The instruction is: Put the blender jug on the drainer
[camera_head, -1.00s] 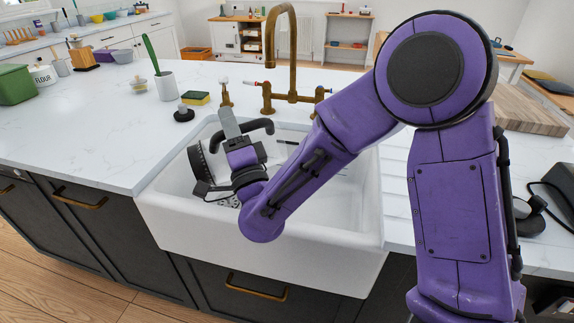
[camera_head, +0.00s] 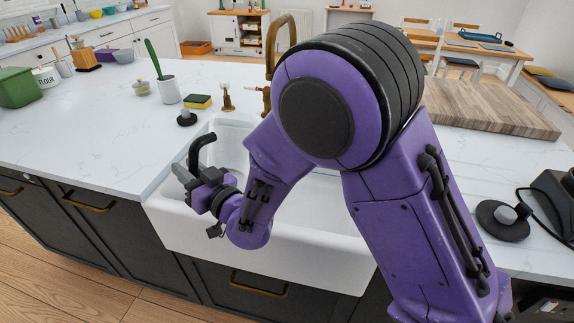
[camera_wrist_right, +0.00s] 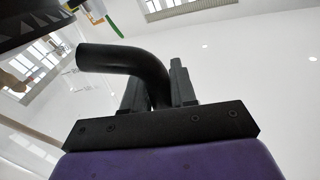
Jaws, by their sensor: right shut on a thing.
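My right gripper (camera_head: 190,180) is over the sink's left front edge, shut on the black handle (camera_head: 202,150) of the blender jug. In the right wrist view the curved handle (camera_wrist_right: 125,65) runs down between the fingers (camera_wrist_right: 157,92). A dark ribbed part at that view's upper left may belong to the jug. In the head view the jug's body cannot be made out clearly around my wrist. The white sink (camera_head: 285,255) is below, partly covered by my right arm. My left gripper is not in view.
A brass tap (camera_head: 278,45) stands behind the sink, partly hidden. A sponge (camera_head: 197,101) and a white pot (camera_head: 168,90) are behind left. A wooden board (camera_head: 490,108) lies at back right. A dark appliance (camera_head: 552,190) and a round black piece (camera_head: 503,220) are at right.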

